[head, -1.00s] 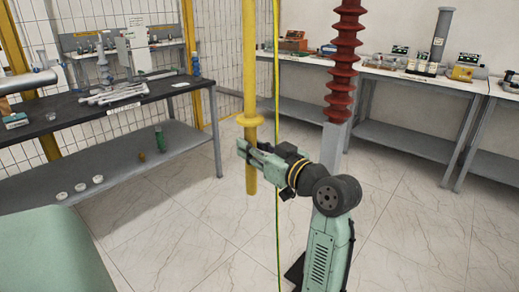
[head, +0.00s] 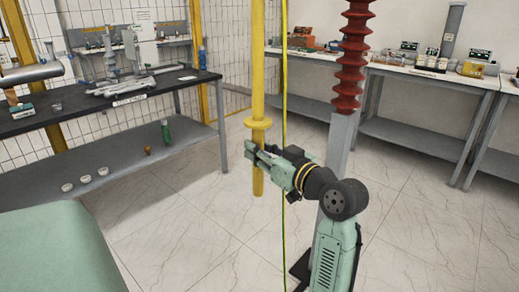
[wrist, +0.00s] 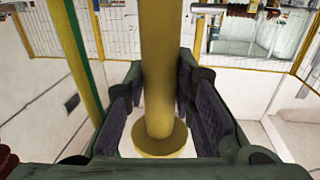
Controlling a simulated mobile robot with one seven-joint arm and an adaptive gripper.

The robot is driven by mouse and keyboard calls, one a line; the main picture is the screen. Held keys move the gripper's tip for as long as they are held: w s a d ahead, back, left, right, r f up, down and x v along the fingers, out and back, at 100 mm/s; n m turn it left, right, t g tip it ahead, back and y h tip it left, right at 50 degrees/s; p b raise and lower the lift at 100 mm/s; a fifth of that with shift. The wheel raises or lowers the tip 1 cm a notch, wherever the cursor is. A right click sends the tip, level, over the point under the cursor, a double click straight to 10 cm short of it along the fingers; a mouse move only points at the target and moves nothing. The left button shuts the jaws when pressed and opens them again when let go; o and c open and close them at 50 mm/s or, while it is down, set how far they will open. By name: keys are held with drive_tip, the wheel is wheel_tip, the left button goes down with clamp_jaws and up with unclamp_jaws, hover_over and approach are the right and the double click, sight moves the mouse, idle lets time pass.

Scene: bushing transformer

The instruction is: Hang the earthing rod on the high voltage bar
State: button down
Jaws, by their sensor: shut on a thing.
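The earthing rod (head: 258,60) is a long yellow pole with a round collar. It stands about upright, and its upper end is beyond the top of the head view. My gripper (head: 258,155) is shut on the rod just below the collar, and the rod's lower end shows under the fingers, clear of the floor. In the wrist view the rod (wrist: 160,60) runs between the two dark finger pads, with its collar at the fingers. A yellow-green cable hangs beside the rod. I cannot make out the high voltage bar for certain in these frames.
A red ribbed insulator (head: 352,60) on a grey post (head: 340,145) stands right of the rod. A dark-topped bench (head: 150,95) with instruments is at the left, and a grey metal cylinder (head: 32,73) is at the left edge. Benches line the back wall. Open tiled floor lies between.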

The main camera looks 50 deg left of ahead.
drive_tip(key=c, duration=1.3)
unclamp_jaws()
drive_tip(key=d, duration=1.2)
drive_tip(key=shift+s, duration=0.2)
drive_tip(key=shift+r, duration=0.1)
